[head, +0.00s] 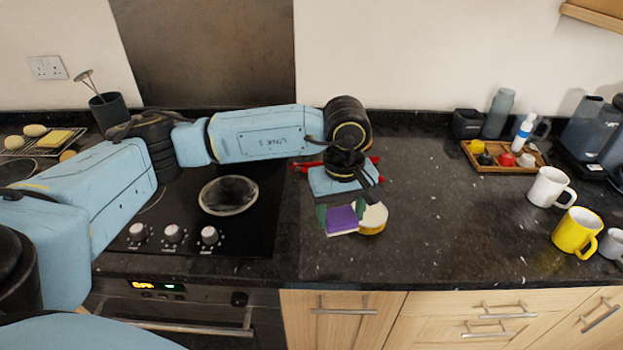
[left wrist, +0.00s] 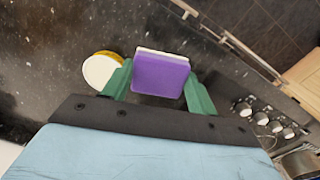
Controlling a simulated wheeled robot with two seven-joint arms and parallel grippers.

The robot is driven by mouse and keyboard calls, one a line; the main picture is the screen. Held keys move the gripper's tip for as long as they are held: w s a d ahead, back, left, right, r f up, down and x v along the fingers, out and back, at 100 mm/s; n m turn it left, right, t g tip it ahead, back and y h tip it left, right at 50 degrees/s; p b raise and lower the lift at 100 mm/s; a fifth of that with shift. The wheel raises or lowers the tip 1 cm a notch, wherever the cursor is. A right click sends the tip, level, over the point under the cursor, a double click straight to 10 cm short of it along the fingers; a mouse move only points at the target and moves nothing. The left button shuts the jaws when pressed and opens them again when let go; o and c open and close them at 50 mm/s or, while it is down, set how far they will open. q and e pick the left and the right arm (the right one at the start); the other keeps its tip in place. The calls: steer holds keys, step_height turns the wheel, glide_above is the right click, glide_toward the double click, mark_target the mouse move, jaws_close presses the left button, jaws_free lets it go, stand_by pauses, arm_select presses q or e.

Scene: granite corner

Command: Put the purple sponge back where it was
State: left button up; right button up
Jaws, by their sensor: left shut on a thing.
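The purple sponge (head: 341,219) has a purple side and a white side. My left gripper (head: 342,212) is shut on it over the dark granite counter, just right of the hob. In the left wrist view the sponge (left wrist: 160,75) sits between the two green fingers of the gripper (left wrist: 158,82). A round yellow thing with a white top (head: 373,217) is close beside the sponge at its right; it also shows in the left wrist view (left wrist: 101,70). I cannot tell whether the sponge touches the counter. My right gripper is not in view.
The black hob (head: 240,235) with knobs lies to the left. A wooden tray (head: 485,165) with small items stands at the back right. A white mug (head: 548,187) and a yellow mug (head: 575,232) stand at the right. The counter's middle (head: 440,220) is clear.

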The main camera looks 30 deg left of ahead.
arm_select(q)
steer(key=n, duration=0.1)
steer(key=n+p, duration=0.1)
steer(key=n, duration=0.1)
steer(key=w+a+n, duration=0.1)
steer(key=n, duration=0.1)
steer(key=shift+r+p, duration=0.25)
steer(key=shift+p, duration=0.15)
steer(key=w+a+f+n+p, duration=0.1)
steer(key=a+n+p, duration=0.35)
steer(key=n, duration=1.05)
steer(key=w+a+f+n+p, duration=0.1)
steer(key=a+n+p, duration=0.3)
steer(key=n, duration=1.1)
steer(key=f+b, duration=0.2)
steer(key=f, duration=0.1)
steer(key=d+f+b, duration=0.1)
steer(key=f+b, duration=0.1)
steer(key=f, duration=0.1)
steer(key=f+b, duration=0.2)
steer(key=f, duration=0.1)
steer(key=shift+w+d, duration=0.15)
steer(key=shift+d, duration=0.1)
steer(key=shift+r, duration=0.1)
steer(key=o, duration=1.4)
